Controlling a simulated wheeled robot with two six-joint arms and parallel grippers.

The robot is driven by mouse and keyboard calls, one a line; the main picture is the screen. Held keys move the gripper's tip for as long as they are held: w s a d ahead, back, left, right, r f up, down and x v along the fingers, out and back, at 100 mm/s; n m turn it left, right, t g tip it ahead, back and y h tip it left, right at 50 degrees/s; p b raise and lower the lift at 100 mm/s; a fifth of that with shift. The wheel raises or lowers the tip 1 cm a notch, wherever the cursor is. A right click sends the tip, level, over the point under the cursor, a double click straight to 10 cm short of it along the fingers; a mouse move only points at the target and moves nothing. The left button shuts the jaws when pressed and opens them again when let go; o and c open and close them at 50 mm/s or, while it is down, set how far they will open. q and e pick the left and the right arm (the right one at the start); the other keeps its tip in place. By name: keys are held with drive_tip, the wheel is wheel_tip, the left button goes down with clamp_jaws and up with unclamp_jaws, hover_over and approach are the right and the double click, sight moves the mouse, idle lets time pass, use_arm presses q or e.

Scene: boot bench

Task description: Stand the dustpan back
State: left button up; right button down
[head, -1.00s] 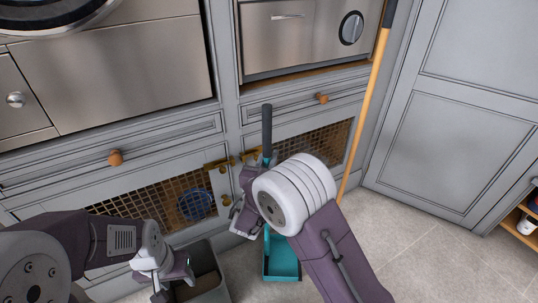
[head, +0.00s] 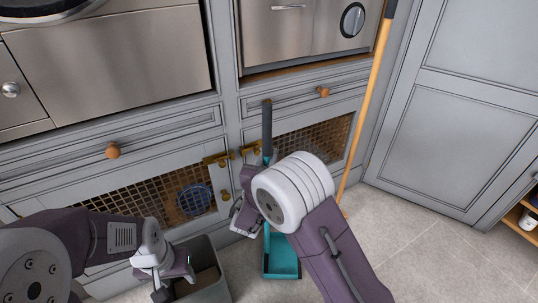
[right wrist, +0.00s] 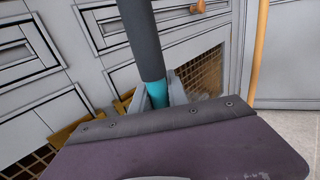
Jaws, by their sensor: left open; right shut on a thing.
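The dustpan has a teal pan (head: 282,258) low near the floor and a long upright handle with a dark grey grip (head: 267,125). My right gripper (head: 246,207) is shut on the dustpan, though its fingertips are mostly hidden behind my wrist in the head view. In the right wrist view the dark grip (right wrist: 143,40) and teal shaft (right wrist: 158,94) rise nearly upright just past the gripper body. My right arm hides the middle of the dustpan. My left gripper (head: 176,282) is open and empty at the lower left, over a grey bin.
The grey bin (head: 213,289) stands on the floor in front of the mesh-fronted cabinet doors (head: 165,200). A wooden pole (head: 366,110) leans against the cabinets to the right. The tiled floor (head: 420,255) at right is clear. An open shelf (head: 518,222) is at the right edge.

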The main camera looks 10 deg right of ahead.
drive_tip(key=shift+f+b, duration=0.45)
drive_tip(key=shift+f, duration=0.15)
drive_tip(key=c, duration=1.2)
unclamp_jaws()
drive_tip(key=shift+s+a, duration=0.15)
drive_tip(key=shift+s, duration=0.05)
drive_tip(key=p+v, duration=0.3)
drive_tip(key=v, duration=0.5)
drive_tip(key=shift+r+p, duration=0.2)
drive_tip(key=shift+p, duration=0.15)
drive_tip(key=shift+s+f, duration=0.15)
drive_tip(key=shift+s, duration=0.15)
